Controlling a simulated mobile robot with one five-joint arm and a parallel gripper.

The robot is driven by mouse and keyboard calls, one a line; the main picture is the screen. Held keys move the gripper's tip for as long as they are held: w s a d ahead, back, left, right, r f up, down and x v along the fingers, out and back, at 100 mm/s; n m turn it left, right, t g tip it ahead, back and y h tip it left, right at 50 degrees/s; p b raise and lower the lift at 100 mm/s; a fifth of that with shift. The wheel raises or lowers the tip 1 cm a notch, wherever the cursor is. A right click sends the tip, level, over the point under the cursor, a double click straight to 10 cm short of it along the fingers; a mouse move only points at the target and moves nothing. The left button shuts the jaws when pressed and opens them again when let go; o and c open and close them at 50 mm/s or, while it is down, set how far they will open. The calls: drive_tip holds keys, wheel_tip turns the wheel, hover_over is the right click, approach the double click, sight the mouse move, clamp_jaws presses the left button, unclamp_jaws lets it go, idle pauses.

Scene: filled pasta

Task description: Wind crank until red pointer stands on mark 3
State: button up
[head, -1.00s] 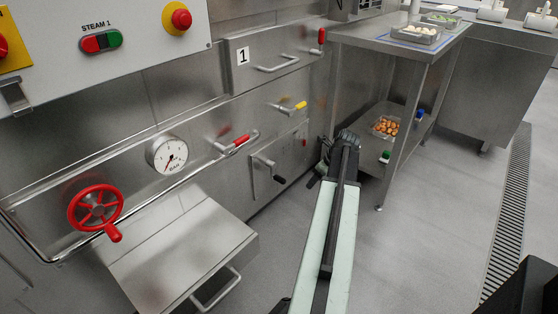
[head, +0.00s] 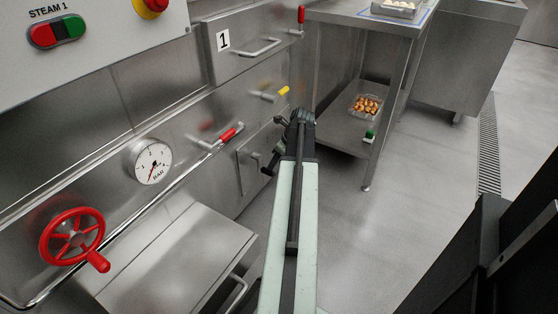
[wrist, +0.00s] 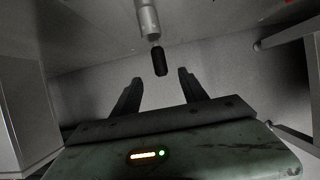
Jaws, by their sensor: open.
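A crank with a bare metal arm and black grip (head: 266,170) is on a steel front panel beside my gripper in the head view. The wrist view shows its black grip (wrist: 160,61) hanging from the metal arm. My gripper (wrist: 160,83) is open, with the grip just ahead of and between its fingertips; I see no contact. In the head view my gripper (head: 279,148) is small and partly hides the crank's panel. A round white gauge (head: 148,161) marked in BAR has a red pointer slanting to the lower left, well away from the 3.
A red handwheel (head: 72,237) with a knob is at the left, above a steel ledge (head: 180,270). A rail and red and yellow levers (head: 283,91) stick out from the panels. A steel table (head: 368,25) with a lower shelf stands at the right.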

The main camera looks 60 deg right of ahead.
sight(269, 172)
drive_tip(key=b+x, duration=0.8)
drive_tip(key=x, duration=0.1)
drive_tip(key=shift+f, duration=0.4)
drive_tip(key=shift+r, duration=0.1)
